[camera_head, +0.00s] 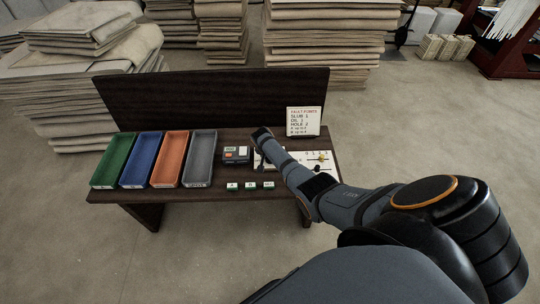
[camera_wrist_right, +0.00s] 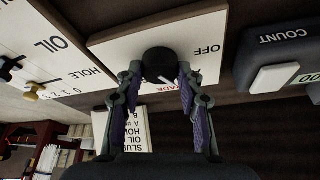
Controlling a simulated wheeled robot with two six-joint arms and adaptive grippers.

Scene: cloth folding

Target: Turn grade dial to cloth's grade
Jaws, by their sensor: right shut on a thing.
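The grade dial (camera_wrist_right: 158,62) is a round black knob with a pale pointer line on a white plate (camera_wrist_right: 120,48). The plate is marked OFF, and red lettering ending in "ADE" is partly covered. In the right wrist view my right gripper (camera_wrist_right: 160,76) has its two fingers on either side of the knob, shut on it. In the head view my right arm reaches in from the right and hides most of the dial. A fault points card (camera_head: 303,121) stands at the back right of the table, listing slub, oil and hole. No cloth shows on the table.
Green, blue, orange and grey trays (camera_head: 199,158) fill the table's left. Small green-and-white blocks (camera_head: 250,186) sit near the front edge. Cloth stacks stand behind.

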